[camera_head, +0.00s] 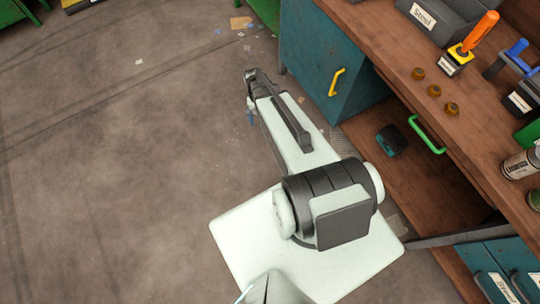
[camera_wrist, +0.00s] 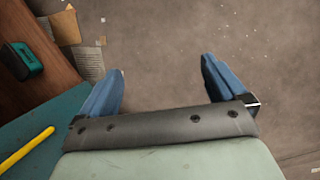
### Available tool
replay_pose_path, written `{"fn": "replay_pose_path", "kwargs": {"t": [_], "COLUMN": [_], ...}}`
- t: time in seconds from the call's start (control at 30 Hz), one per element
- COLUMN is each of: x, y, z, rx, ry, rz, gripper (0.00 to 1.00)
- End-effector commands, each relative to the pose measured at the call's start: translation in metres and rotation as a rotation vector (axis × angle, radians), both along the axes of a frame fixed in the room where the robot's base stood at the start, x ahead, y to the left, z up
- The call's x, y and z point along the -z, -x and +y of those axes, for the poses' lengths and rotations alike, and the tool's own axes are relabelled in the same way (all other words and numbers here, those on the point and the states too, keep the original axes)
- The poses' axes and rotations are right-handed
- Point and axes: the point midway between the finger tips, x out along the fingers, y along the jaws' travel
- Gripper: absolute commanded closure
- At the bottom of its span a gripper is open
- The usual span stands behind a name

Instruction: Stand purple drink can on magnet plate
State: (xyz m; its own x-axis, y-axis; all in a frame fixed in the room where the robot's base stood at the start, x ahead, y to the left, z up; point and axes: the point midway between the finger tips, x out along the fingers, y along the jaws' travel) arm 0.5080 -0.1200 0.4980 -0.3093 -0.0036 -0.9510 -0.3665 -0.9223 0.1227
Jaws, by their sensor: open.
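I do not see a purple drink can in either view, and I cannot make out a magnet plate. My gripper (camera_head: 250,116) hangs over the concrete floor, left of the teal cabinet, in the head view. In the wrist view my gripper (camera_wrist: 162,64) has its two blue fingers wide apart, with only bare floor between them. It holds nothing.
A wooden workbench (camera_head: 470,120) runs down the right, carrying small brown pieces (camera_head: 434,91), an orange-handled tool (camera_head: 482,33), a grey bin (camera_head: 445,22) and a pale can (camera_head: 519,164). The teal cabinet (camera_head: 320,60) stands beside my arm. Open floor lies left.

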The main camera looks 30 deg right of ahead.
Motion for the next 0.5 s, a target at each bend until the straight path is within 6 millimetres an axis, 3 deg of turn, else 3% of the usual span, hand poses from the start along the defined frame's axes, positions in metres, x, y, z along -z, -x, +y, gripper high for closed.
{"fn": "replay_pose_path", "kwargs": {"t": [0.03, 0.2, 0.5], "x": [0.008, 0.034, 0.059], "y": [0.022, 0.083, 0.192], "z": [0.014, 0.052, 0.1], "rx": [-0.028, -0.118, -0.265], "ry": [-0.013, -0.059, -0.133], "rz": [0.022, 0.089, 0.203], "gripper": [0.02, 0.02, 0.02]}}
